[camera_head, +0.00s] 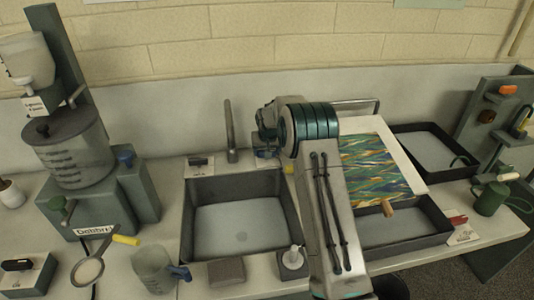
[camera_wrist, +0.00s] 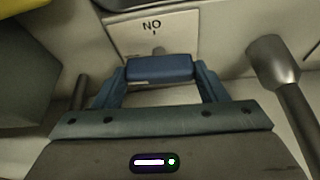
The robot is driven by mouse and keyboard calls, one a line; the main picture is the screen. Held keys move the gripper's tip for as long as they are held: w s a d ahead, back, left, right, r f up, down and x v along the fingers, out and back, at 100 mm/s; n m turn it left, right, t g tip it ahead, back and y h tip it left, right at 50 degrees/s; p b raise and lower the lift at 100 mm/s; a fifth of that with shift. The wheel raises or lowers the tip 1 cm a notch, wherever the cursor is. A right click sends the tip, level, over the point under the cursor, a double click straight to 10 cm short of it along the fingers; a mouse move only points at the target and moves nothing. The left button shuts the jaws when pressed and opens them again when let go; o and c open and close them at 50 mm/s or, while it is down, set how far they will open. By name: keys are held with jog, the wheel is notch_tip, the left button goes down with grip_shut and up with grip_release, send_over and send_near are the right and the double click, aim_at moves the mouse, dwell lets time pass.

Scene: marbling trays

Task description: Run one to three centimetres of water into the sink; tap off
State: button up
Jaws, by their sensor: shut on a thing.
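The sink (camera_head: 186,222) is a dark-rimmed basin left of my arm in the head view. The grey tap spout (camera_head: 230,130) stands upright behind the sink and shows at the right in the wrist view (camera_wrist: 272,65). My gripper (camera_wrist: 158,82) is shut on a blue block-shaped handle (camera_wrist: 158,68), seemingly the tap's, beside the spout. In the head view my gripper is behind the sink's back right corner, and my arm largely hides the handle.
A card marked "NO" (camera_wrist: 150,28) is just beyond the handle. A clear jug (camera_head: 150,268), a grey block (camera_head: 226,271) and a small white bottle (camera_head: 292,262) stand before the sink. A marbled sheet (camera_head: 372,170) lies over a dark tray (camera_head: 442,216) on the right.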

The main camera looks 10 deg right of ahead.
jog(key=shift+a+f+m+h+b, duration=0.15)
jog(key=shift+f+m+h+b, duration=0.2)
jog(key=shift+m+b, duration=0.55)
jog(key=shift+r+m+h+b, duration=0.3)
jog(key=shift+m+b, duration=0.15)
jog(key=shift+m, duration=0.35)
jog(key=o, duration=1)
jog(key=shift+r, duration=0.15)
jog(key=b+v, duration=0.2)
jog(key=v, duration=1.1)
jog(key=shift+r, duration=0.35)
